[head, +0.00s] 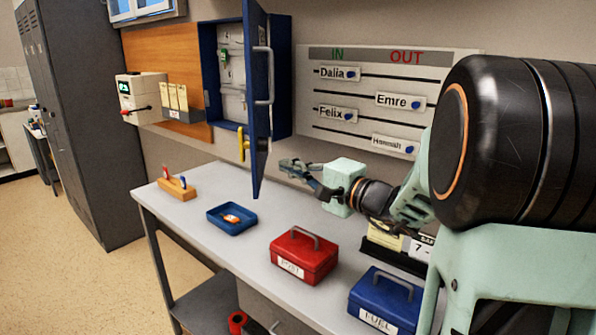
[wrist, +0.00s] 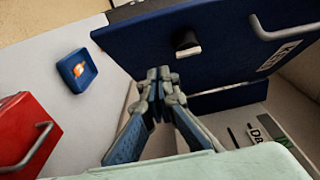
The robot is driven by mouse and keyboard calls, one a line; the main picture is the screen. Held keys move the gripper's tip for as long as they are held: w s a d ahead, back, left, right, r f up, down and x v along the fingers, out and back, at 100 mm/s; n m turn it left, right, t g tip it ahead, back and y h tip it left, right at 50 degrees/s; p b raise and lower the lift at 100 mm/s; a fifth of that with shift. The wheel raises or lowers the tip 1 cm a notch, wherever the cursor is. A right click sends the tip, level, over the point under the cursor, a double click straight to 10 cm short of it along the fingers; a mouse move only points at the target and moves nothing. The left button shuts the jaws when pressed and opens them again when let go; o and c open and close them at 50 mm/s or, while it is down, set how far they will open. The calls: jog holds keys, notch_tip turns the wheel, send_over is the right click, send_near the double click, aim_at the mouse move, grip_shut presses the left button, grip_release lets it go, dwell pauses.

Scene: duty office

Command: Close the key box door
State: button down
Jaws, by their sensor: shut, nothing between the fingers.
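The blue key box (head: 280,75) hangs on the wall, and its inside with grey panels (head: 231,75) and a green tag shows. Its blue door (head: 256,120) stands wide open, swung out over the counter and seen nearly edge-on. The door's outer face with a grey bar handle (head: 269,75) faces right. My gripper (head: 285,166) is shut and empty, just right of the door's lower part. In the wrist view my shut fingertips (wrist: 159,74) are close to the door's outer face (wrist: 220,25), by its lower edge; I cannot tell whether they touch. A dark knob (wrist: 187,42) and a label show there.
On the counter are a blue tray (head: 216,223) with an orange item, a red cash box (head: 290,266), a blue cash box (head: 370,308) and a wooden stamp holder (head: 177,188). An in/out board (head: 325,92) hangs right of the key box.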

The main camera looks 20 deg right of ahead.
aim_at(259, 163)
jog(key=shift+w+a, duration=0.25)
jog(key=shift+a, duration=0.45)
jog(key=shift+w+a, duration=0.3)
jog(key=shift+a, duration=0.35)
jog(key=shift+w+a, duration=0.25)
jog(key=shift+a, duration=0.45)
jog(key=shift+a, duration=0.2)
